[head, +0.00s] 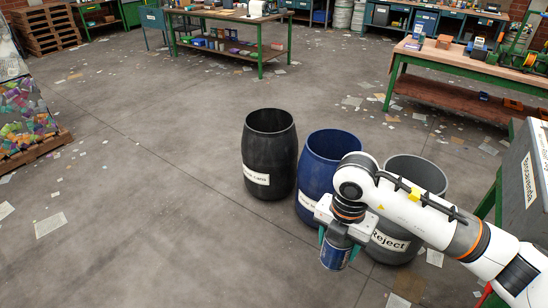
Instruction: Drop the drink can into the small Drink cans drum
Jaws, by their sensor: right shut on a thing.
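My right gripper (338,246) is shut on a blue drink can (334,259), which hangs below it between the teal fingers. The can is in front of the drums, and I cannot tell its exact height. The black drum (269,158) stands open-topped at the left of the group, up and left of the gripper. Its white label is partly readable and seems to end in "cans". My left gripper is not in view.
A blue drum (318,178) stands in the middle, partly hidden by my right arm. A grey drum (426,177) labelled "Reject" is behind that arm. Workbenches (232,47) stand at the back.

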